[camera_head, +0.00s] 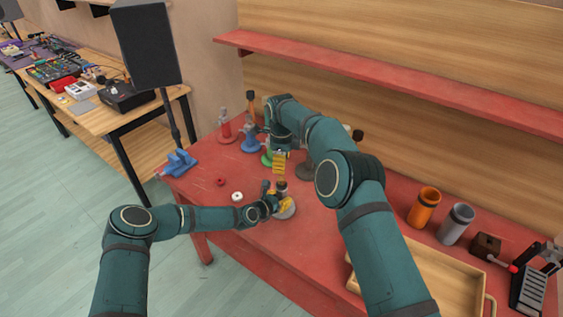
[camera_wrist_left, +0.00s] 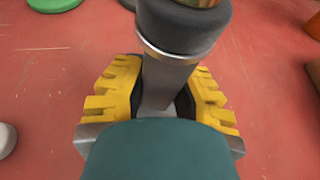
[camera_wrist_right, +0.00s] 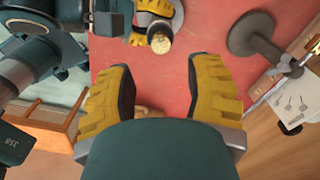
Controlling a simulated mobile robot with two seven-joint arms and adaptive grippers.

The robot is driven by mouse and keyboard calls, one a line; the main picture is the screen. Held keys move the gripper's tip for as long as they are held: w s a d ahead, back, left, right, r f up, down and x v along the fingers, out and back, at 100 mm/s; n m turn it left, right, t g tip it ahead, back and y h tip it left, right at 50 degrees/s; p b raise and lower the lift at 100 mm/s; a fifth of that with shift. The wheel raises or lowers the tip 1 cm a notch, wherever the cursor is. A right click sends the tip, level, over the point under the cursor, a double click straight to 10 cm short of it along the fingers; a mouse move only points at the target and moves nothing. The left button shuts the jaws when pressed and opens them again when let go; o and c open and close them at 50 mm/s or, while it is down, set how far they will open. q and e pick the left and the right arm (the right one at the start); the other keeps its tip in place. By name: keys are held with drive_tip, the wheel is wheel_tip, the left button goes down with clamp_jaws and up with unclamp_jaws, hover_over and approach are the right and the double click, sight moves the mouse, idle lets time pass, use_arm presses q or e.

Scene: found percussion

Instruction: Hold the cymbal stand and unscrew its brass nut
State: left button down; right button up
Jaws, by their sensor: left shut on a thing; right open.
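The cymbal stand has a grey round base (camera_head: 288,211) on the red table; its grey post (camera_wrist_left: 168,82) with a dark collar (camera_wrist_left: 185,28) shows in the left wrist view. The brass nut (camera_wrist_right: 161,44) is on its top, seen from above in the right wrist view; only its edge (camera_wrist_left: 200,2) shows in the left wrist view. My left gripper (camera_head: 279,203) is shut around the post, below the collar, with yellow fingers (camera_wrist_left: 165,92) on both sides. My right gripper (camera_head: 280,170) is open and empty, pointing down above the stand; its fingers (camera_wrist_right: 166,95) are apart from the nut.
Red (camera_head: 225,128), blue (camera_head: 250,143) and green (camera_head: 266,158) stands are at the back left, with a grey stand (camera_head: 306,171) behind my right arm. White (camera_head: 237,197) and red (camera_head: 220,181) rings lie left. A wooden tray (camera_head: 455,288) and orange cup (camera_head: 425,207) are right.

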sight(282, 178)
drive_tip(key=shift+f+m, duration=0.3)
drive_tip(key=shift+f, duration=0.05)
wheel_tip(282, 178, down, 7)
drive_tip(key=shift+f, duration=0.2)
clamp_jaws()
idle(0.3)
